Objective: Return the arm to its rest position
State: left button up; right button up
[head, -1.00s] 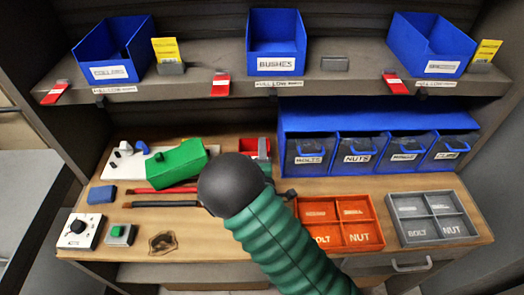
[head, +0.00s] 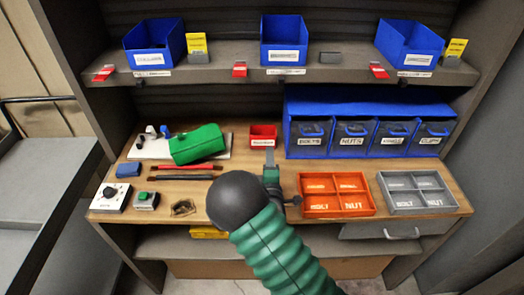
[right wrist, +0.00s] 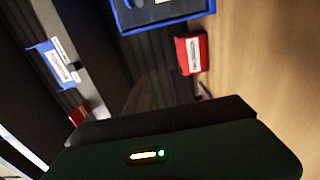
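My right arm, with a black ball-shaped joint and a ribbed green sleeve, rises from the bottom of the head view. My right gripper (head: 270,160) is at its far side, small and partly hidden by my arm, over the wooden bench (head: 225,175). It points towards the small red bin (head: 263,134) at the back. Whether its fingers are open or shut does not show, and I see nothing held. In the right wrist view the dark gripper body fills the bottom, and the red bin (right wrist: 191,54) shows beyond it. My left gripper is not in view.
An orange divided tray (head: 335,194) and a grey one (head: 417,193) lie right of my arm. A blue drawer cabinet (head: 370,107) stands behind them. A green case (head: 198,144) lies on the left. Blue bins (head: 284,39) stand on the shelf above.

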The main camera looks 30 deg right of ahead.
jog(key=a+f+m+g, duration=0.1)
jog(key=s+a+f+m+g+y, duration=0.2)
jog(key=m, duration=0.1)
jog(key=shift+f, duration=0.2)
jog(key=a, duration=0.1)
jog(key=s+a+f+m+g+y, duration=0.2)
jog(key=a, duration=0.1)
jog(key=shift+s+f, duration=0.15)
jog(key=s+a+m+y, duration=0.1)
jog(key=s+a+g+y, duration=0.1)
jog(key=s+a, duration=0.1)
jog(key=s+a+f+m+g+y, duration=0.1)
jog(key=a, duration=0.1)
jog(key=shift+s+a+m, duration=0.1)
jog(key=shift+s+m, duration=0.2)
jog(key=shift+s, duration=0.05)
jog(key=s+a+r+m+g+y, duration=0.1)
jog(key=s+a+g, duration=0.4)
jog(key=s, duration=1)
jog(key=shift+a+m+g+y, duration=0.4)
jog(key=shift+a+m+y, duration=0.2)
jog(key=shift+m, duration=0.5)
jog(key=shift+d, duration=0.1)
jog(key=shift+c, duration=0.2)
